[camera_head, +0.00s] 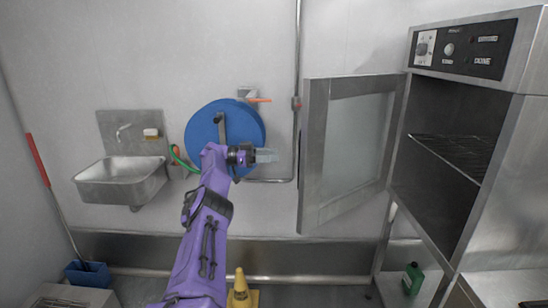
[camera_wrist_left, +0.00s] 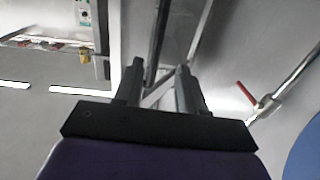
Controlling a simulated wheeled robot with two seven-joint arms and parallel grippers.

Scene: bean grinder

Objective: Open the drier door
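The drier (camera_head: 462,150) is a steel cabinet at the right of the head view, with a dark interior and a wire rack. Its door (camera_head: 350,150), a steel frame around a pale glass pane, stands wide open, swung out to the left from the cabinet's left edge. My left gripper (camera_head: 266,156) is left of the door's free edge, with a gap between them in the picture. In the left wrist view its two fingers (camera_wrist_left: 158,88) are apart, and nothing is clearly held between them. My right gripper is not in view.
A blue hose reel (camera_head: 202,127) is on the wall behind my left gripper. A steel sink (camera_head: 121,180) is at left. A vertical pipe (camera_head: 297,50) runs behind the door's free edge. A yellow cone (camera_head: 240,290) and green bottle (camera_head: 413,279) stand low down.

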